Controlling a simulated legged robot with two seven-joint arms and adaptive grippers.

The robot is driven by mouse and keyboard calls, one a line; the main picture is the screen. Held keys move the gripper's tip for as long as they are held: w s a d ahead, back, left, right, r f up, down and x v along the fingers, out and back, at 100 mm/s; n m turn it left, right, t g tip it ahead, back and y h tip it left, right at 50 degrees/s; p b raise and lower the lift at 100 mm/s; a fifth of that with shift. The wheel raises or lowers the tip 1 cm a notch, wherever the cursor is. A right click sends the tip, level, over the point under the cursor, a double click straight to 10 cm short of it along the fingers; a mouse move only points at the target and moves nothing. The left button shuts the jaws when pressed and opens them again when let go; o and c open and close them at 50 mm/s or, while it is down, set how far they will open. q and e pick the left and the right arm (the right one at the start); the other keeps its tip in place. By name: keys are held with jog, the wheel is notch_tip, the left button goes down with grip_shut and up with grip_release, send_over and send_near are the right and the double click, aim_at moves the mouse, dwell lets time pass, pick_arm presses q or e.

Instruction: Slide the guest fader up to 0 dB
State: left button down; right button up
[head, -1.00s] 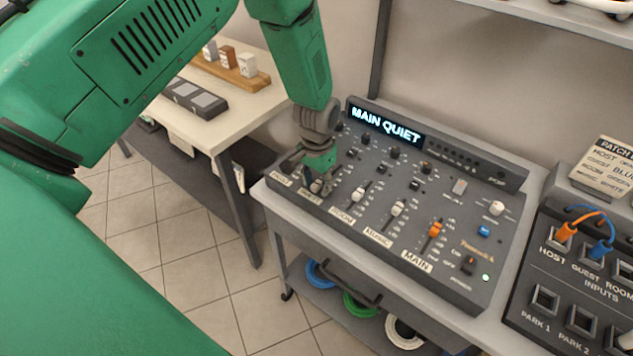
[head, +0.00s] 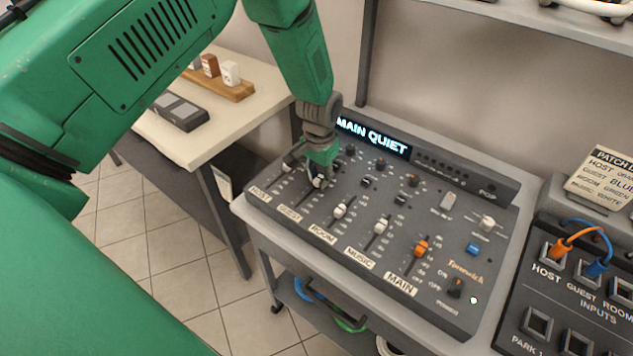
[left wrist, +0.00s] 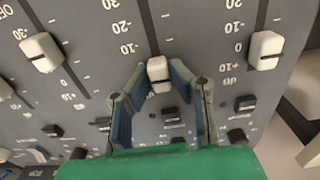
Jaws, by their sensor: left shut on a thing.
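The guest fader cap (head: 318,182) is pale and sits well up its slot, far above the GUEST label (head: 290,213). My left gripper (head: 320,176) is over it from above. In the left wrist view, the left gripper (left wrist: 161,88) has its two fingers either side of the white guest cap (left wrist: 159,73), shut on it. There the cap lies one step past the -10 mark, about level with where 0 falls; the left finger covers that print. My right gripper is not in view.
The grey mixer (head: 300,232) stands on a cart, its display (head: 373,136) reading MAIN QUIET. The host fader (left wrist: 265,48) is close beside my gripper; the room fader (head: 340,210) is on the other side. Knobs and buttons crowd the panel above. A patch box (head: 560,300) stands at right.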

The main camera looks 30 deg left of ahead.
pick_arm(q)
jog(key=shift+d+f, duration=0.1)
jog(key=shift+f, duration=0.2)
jog(key=shift+s+r, duration=0.25)
jog(key=shift+s, duration=0.3)
jog(key=c, duration=1.5)
grip_release()
jog(key=shift+s+a, duration=0.1)
jog(key=shift+a, duration=0.1)
jog(key=shift+w+f, duration=0.15)
jog(key=shift+w, duration=0.15)
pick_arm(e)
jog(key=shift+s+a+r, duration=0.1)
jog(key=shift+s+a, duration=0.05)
pick_arm(q)
jog(key=shift+d, duration=0.15)
